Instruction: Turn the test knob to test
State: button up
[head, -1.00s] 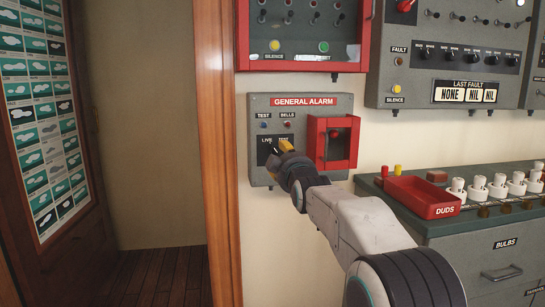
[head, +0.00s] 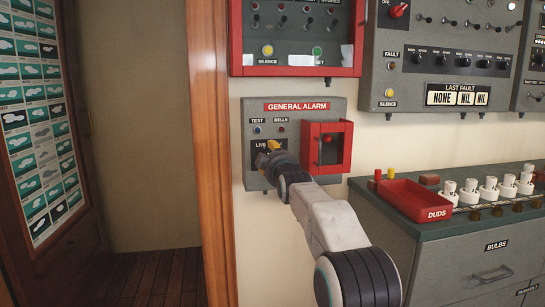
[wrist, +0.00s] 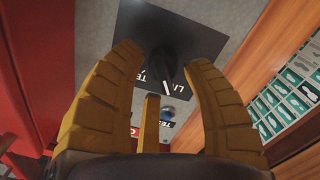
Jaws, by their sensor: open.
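The grey GENERAL ALARM box (head: 252,106) is on the wall in the head view. Its black knob plate (head: 257,144) carries the word LIVE, and my gripper (head: 272,147) covers the rest. In the wrist view, the dark test knob (wrist: 166,66) sits on the black plate (wrist: 150,22) between the fingertips of my gripper (wrist: 163,60). The yellow fingers are open, one on each side of the knob; contact cannot be told. A white pointer mark shows between the partly hidden LI and TE lettering, nearer LI.
A red guard box (head: 341,165) juts out just right of the knob plate. A red-framed panel (head: 291,71) hangs above. The red DUDS tray (head: 437,213) stands on the cabinet (head: 466,246) at right. A wooden post (head: 209,150) stands at left.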

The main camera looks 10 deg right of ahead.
jog(key=shift+c, duration=0.2)
grip_shut()
dwell(0.3)
